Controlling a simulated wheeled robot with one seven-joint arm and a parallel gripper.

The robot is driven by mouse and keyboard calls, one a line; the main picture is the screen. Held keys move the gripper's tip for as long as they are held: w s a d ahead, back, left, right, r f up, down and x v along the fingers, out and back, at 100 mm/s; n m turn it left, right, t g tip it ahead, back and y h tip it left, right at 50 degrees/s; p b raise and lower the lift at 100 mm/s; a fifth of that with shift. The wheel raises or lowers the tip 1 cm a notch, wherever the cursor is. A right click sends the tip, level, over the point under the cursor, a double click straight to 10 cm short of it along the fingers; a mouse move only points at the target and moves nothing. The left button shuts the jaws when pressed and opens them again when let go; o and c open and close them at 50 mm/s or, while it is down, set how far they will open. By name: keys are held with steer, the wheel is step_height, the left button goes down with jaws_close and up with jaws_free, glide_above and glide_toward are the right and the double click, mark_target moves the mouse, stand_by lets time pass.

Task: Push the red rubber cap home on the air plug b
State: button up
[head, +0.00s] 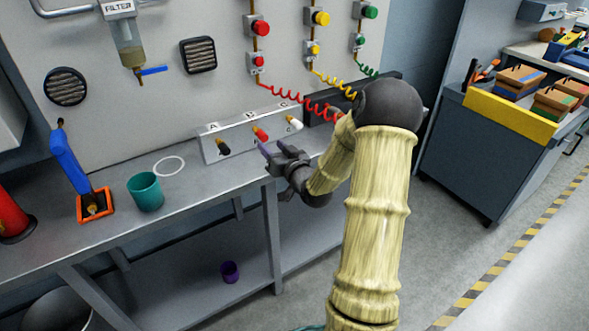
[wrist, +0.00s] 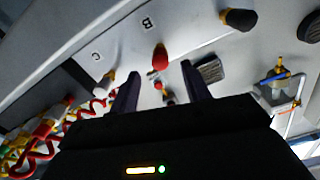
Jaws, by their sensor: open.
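A sloped grey panel (head: 225,151) on the bench carries three plugs, with labels above them. The red rubber cap (head: 260,134) sits on the middle plug, marked B in the wrist view. A sliver of brass colour shows at its base, where it meets the panel; how deep it sits I cannot tell. In the wrist view the red cap (wrist: 160,58) appears between and beyond my finger tips, not visibly touched. My gripper (head: 274,152) is open and empty, just in front of the cap, and its fingers also show in the wrist view (wrist: 161,72).
A black cap (head: 223,148) is on plug A and a white cap (head: 294,122) on plug C. A coiled red hose (head: 310,106) hangs close behind. A teal cup (head: 145,191) and an orange tray (head: 96,206) stand farther left on the bench.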

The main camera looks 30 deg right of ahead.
steer(key=s, duration=1.2)
steer(key=shift+d, duration=0.2)
steer(key=a+f+n+g, duration=0.2)
steer(key=a+f+g, duration=0.3)
steer(key=a+g, duration=0.2)
steer(key=s+a+g, duration=0.8)
steer(key=s+a, duration=0.2)
steer(key=s, duration=0.3)
steer(key=w+p+v, duration=0.2)
steer(key=p+v, duration=0.8)
steer(key=w+a+r+p+v, duration=0.1)
steer(key=w+p+v, duration=0.1)
steer(key=p+v, duration=0.9)
steer(key=shift+w+a+r+n+h, duration=0.2)
steer(key=shift+a+n+h, duration=0.1)
steer(key=shift+a, duration=0.1)
